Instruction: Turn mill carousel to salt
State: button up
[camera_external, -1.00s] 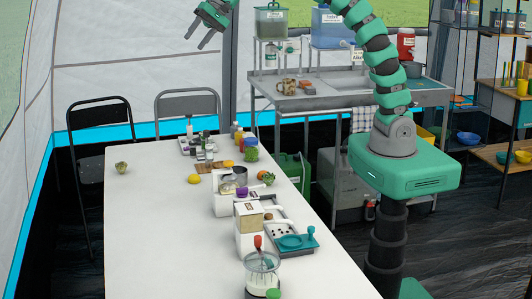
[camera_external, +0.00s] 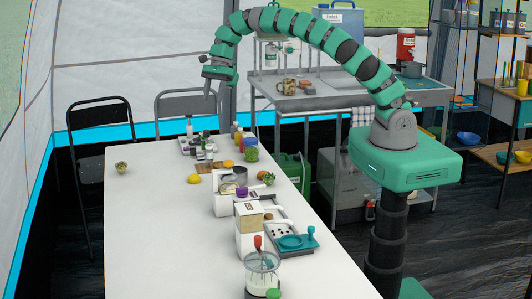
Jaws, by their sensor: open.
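My gripper (camera_external: 214,92) hangs in the air above the far end of the white table (camera_external: 150,230), its fingers pointing down and open with nothing between them. Below it, on the table's far end, stands a small cluster of dark and pale mill-like pieces (camera_external: 198,145), apparently the mill carousel. The gripper is well above this cluster and apart from it. The pieces are too small to read any salt label or to tell which way the carousel faces.
Two chairs (camera_external: 103,115) (camera_external: 188,103) are at the far side. The table's left half is mostly clear.

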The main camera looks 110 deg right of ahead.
aim_at(206, 131)
jog(key=p+x, duration=0.1)
jog(key=x, duration=1.1)
jog(key=shift+a+f, duration=0.1)
jog(key=shift+f, duration=0.15)
grip_shut()
